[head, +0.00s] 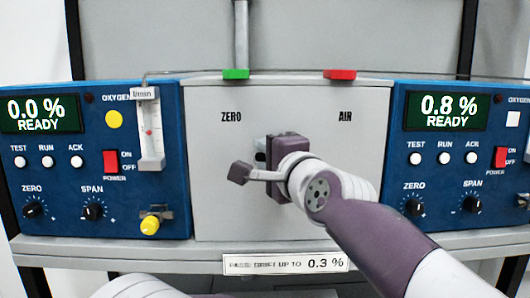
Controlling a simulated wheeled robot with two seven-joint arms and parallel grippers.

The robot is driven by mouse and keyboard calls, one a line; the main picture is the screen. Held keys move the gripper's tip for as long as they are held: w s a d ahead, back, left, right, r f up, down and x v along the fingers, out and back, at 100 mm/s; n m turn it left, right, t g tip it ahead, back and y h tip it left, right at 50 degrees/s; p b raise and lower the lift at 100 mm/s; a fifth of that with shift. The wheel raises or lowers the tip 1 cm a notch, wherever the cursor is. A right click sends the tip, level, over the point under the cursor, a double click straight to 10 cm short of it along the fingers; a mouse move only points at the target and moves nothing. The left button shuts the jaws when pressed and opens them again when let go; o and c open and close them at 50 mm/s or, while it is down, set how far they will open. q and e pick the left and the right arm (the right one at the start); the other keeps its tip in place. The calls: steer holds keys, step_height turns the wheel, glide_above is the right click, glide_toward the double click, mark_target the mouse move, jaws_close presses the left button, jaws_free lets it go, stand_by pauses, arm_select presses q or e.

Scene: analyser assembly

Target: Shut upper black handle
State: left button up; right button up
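My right gripper (262,163) is in front of the middle of the grey centre panel (230,215), between and below the ZERO and AIR labels. A dark finger-like block on a pale bar reaches left from the wrist, and a purple block sits above it. I cannot tell whether the gripper is open or holds anything. A small grey metal fitting (260,146) shows partly behind it on the panel. No upper black handle can be made out clearly; the gripper and wrist hide that part of the panel. My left gripper is not in view.
Blue analysers flank the panel: the left one (70,165) reads 0.0 %, the right one (430,165) reads 0.8 %. A flowmeter (150,130) and yellow knob (150,225) project at left. Green (236,74) and red (340,74) tags sit along the panel's top.

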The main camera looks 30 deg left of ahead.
jaws_close()
